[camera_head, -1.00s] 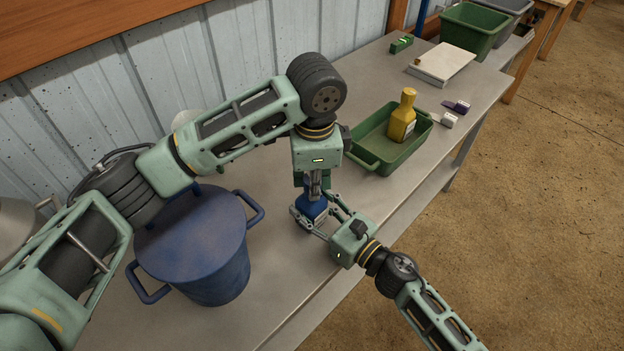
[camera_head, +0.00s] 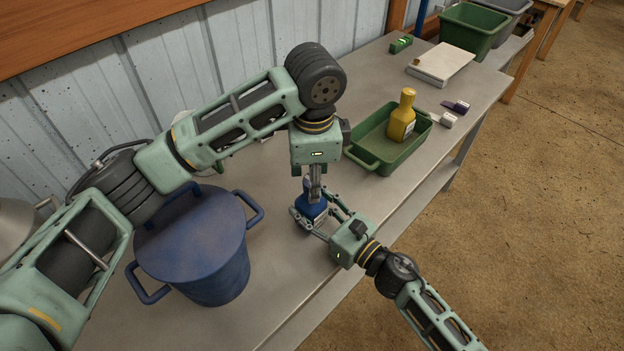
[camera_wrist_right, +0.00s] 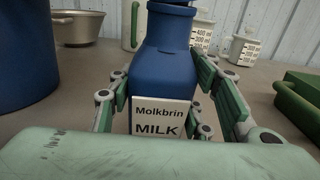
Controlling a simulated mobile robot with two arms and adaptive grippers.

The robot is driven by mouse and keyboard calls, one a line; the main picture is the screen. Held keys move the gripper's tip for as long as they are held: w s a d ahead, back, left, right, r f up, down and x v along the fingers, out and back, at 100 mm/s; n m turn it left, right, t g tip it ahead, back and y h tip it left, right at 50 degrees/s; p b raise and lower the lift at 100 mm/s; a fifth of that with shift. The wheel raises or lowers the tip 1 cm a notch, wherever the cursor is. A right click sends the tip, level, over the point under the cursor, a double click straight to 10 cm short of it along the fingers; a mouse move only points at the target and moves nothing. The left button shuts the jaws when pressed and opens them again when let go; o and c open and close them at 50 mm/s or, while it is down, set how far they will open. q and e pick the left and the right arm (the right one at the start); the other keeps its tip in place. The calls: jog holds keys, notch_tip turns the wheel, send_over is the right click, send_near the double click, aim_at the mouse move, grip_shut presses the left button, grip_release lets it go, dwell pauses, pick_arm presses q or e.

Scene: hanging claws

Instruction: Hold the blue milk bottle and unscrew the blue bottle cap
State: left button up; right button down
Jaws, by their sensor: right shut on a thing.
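The blue milk bottle (camera_head: 311,211) stands upright on the grey table; the right wrist view shows its body (camera_wrist_right: 166,55) and a white "Molkbrin MILK" label. My right gripper (camera_head: 312,217) is shut on the bottle, with a finger on each side of it (camera_wrist_right: 167,108). My left gripper (camera_head: 315,190) points straight down over the bottle's top, its fingertips at the cap. The cap is hidden by those fingers in the head view and mostly cut off in the right wrist view. I cannot tell whether the left fingers are closed on it.
A large blue pot (camera_head: 215,275) with a lid stands left of the bottle. A green tray (camera_head: 378,163) holding a yellow bottle (camera_head: 402,118) lies beyond, to the right. A white scale-like box (camera_head: 441,63) is farther back. The table's front edge is near the right gripper.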

pick_arm(q)
notch_tip(320, 180, up, 10)
jog(key=shift+s+r, duration=0.25)
jog(key=shift+s, duration=0.15)
pick_arm(e)
jog(key=shift+s+f, duration=0.2)
jog(key=shift+f, duration=0.15)
jog(key=c, duration=1.4)
grip_release()
jog(key=o, duration=0.6)
jog(key=shift+w+r, duration=0.1)
jog(key=shift+s+d, duration=0.25)
jog(key=shift+d, duration=0.05)
jog(key=v, duration=1.1)
jog(key=shift+s+r, duration=0.1)
jog(key=shift+r, duration=0.05)
